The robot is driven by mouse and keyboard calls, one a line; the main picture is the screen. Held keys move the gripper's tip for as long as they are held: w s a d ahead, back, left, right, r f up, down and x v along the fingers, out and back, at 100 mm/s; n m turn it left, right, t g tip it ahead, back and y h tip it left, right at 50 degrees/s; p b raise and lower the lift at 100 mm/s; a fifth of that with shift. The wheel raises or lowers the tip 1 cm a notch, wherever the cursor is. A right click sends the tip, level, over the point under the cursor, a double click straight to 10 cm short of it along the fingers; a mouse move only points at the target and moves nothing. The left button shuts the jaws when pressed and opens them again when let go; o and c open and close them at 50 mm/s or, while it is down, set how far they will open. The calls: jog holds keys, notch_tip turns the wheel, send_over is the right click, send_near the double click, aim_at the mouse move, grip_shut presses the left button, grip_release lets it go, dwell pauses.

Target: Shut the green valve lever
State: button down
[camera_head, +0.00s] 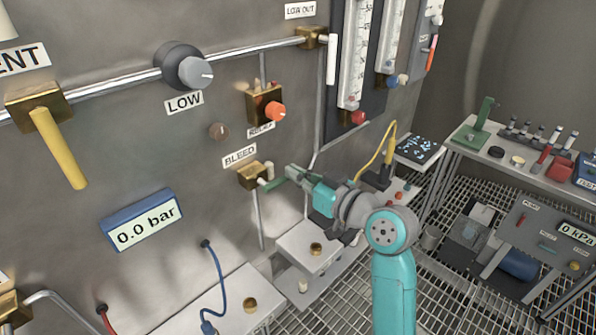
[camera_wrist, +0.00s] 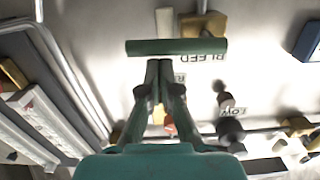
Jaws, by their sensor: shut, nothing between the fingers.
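The green valve lever (camera_head: 275,185) sticks out from the brass BLEED valve (camera_head: 250,177) on the grey wall panel. In the wrist view the lever (camera_wrist: 200,47) is a dark green bar lying across the picture. The brass valve body (camera_wrist: 204,25) is behind it. My gripper (camera_head: 292,173) is at the lever, to the right of the valve. In the wrist view its fingers (camera_wrist: 160,66) are shut together with nothing between them. Their tips are right at the lever's edge; I cannot tell whether they touch it.
An orange-knobbed RELIEF valve (camera_head: 268,107) is above, and a LOW knob (camera_head: 185,67) is at upper left. A 0.0 bar display (camera_head: 141,219) is at lower left. A white shelf block (camera_head: 309,248) stands below my gripper. A bench (camera_head: 480,145) with tools is at right.

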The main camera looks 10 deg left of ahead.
jog(key=shift+w+d+f+m, duration=0.1)
jog(key=shift+f+m, duration=0.15)
jog(key=shift+m, duration=0.25)
notch_tip(320, 180, down, 7)
jog(key=s+a+m+y, duration=0.1)
jog(key=s+a+m, duration=0.1)
jog(key=m, duration=1.3)
jog(key=shift+s, duration=0.35)
jog(key=shift+s+a, duration=0.1)
jog(key=shift+a, duration=0.05)
dwell(0.4)
